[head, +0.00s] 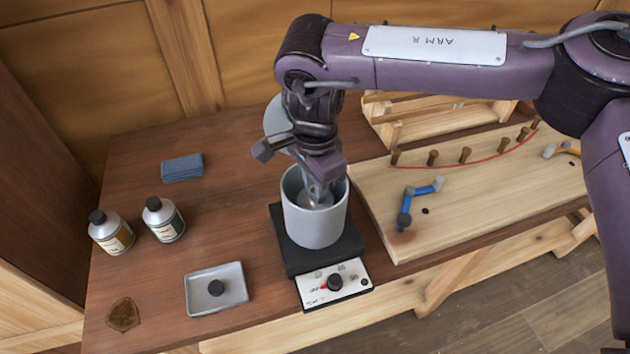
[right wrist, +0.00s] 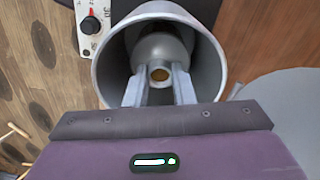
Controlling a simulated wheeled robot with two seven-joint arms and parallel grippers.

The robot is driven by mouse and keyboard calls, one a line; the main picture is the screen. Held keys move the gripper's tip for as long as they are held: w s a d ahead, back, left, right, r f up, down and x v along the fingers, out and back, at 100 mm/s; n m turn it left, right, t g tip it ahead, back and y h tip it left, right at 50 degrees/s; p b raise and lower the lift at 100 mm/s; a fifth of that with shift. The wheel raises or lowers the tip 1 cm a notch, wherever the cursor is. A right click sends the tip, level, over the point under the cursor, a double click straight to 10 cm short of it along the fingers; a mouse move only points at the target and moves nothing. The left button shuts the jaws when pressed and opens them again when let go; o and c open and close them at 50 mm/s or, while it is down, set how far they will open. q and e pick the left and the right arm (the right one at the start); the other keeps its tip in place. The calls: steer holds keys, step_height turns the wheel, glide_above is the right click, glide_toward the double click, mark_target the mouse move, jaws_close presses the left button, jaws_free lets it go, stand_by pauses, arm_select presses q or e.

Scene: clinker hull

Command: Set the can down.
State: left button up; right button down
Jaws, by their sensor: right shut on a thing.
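A grey metal can (right wrist: 160,48) with a narrow neck and an amber-filled opening is inside a wider grey pot (head: 314,224). The pot stands on a black hot plate (head: 290,258). My right gripper (head: 318,192) reaches down into the pot's mouth from above. In the right wrist view the two fingers (right wrist: 160,86) are shut on the can's neck. The can's lower part is hidden by the pot, so I cannot tell whether it touches the bottom. My left gripper is not in view.
The hot plate has a white dial panel (head: 320,285) in front. Two bottles (head: 111,232) (head: 164,219), a grey tray (head: 200,295) with a black knob and a folded blue cloth (head: 182,168) are on the left. A pegged wooden board (head: 470,210) is close on the right.

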steer(key=shift+f, duration=0.1)
steer(key=c, duration=1.2)
jaws_free()
steer(key=shift+c, duration=0.2)
step_height(320, 180, up, 12)
steer(key=shift+r, duration=0.2)
steer(key=shift+s, duration=0.1)
